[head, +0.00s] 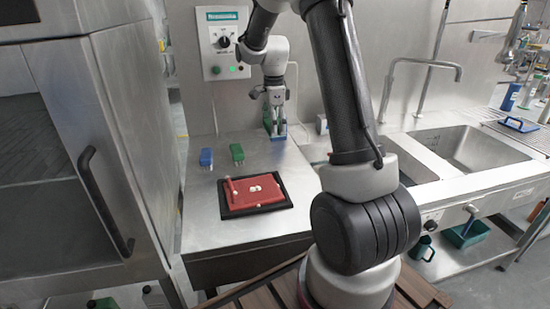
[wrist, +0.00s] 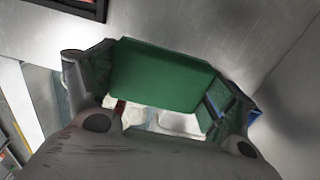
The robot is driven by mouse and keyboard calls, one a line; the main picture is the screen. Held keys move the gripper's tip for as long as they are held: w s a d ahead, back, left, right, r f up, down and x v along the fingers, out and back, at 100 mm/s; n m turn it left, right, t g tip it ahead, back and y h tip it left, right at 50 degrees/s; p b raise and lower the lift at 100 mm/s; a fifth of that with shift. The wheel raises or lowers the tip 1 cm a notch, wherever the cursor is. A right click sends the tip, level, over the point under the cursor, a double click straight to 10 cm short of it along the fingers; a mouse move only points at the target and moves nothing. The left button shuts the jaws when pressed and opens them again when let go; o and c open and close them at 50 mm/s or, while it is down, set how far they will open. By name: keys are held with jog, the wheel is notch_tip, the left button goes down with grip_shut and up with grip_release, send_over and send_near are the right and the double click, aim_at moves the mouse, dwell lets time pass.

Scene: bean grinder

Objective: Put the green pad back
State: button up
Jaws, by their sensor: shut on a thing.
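My gripper (head: 274,108) points down near the back wall, at the back right of the steel counter. It is shut on the green pad (head: 268,122), which hangs between the fingers. In the wrist view the green pad (wrist: 160,77) shows a broad green face between the two fingers. A blue and green item (head: 279,137) stands at the counter just under the gripper, close to the pad. I cannot tell whether the pad touches it. A bit of blue also shows beside the right finger in the wrist view (wrist: 254,112).
A blue brush-like block (head: 206,157) and a green one (head: 237,152) stand on the counter to the left. A red board (head: 262,195) with small white pieces lies in a black tray (head: 238,214) in front. A sink (head: 465,148) is at the right.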

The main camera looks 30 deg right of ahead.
aim_at(274, 157)
jog(key=shift+f, duration=0.1)
notch_tip(274, 157, down, 10)
jog(key=shift+r, duration=0.1)
dwell(0.3)
jog(key=shift+f, duration=0.2)
jog(key=o, duration=0.9)
jog(key=shift+o, duration=0.2)
jog(key=shift+r, duration=0.15)
